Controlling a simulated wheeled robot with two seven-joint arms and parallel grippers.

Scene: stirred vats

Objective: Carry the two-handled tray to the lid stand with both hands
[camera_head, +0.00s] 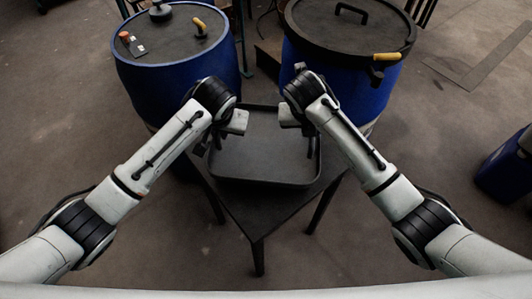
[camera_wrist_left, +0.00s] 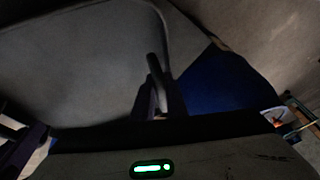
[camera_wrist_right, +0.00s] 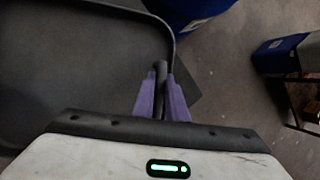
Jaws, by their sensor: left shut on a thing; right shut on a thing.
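The two-handled tray (camera_head: 262,150) is dark grey with a raised rim. It appears level, between my two arms, over a dark table (camera_head: 262,215) with thin legs. I cannot tell whether it rests on the table or hangs just above it. My left gripper (camera_head: 213,145) is shut on the tray's left handle, which shows as a dark bar in the left wrist view (camera_wrist_left: 155,85). My right gripper (camera_head: 309,133) is shut on the right handle (camera_wrist_right: 160,74), between its purple fingers. I cannot tell whether this table is the lid stand.
A blue vat (camera_head: 178,80) with a red knob and a yellow handle on its top stands behind on the left. Another blue vat (camera_head: 365,98) with a dark lid (camera_head: 350,28) stands behind on the right. A blue container (camera_head: 505,170) is at the far right. Floor is open in front.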

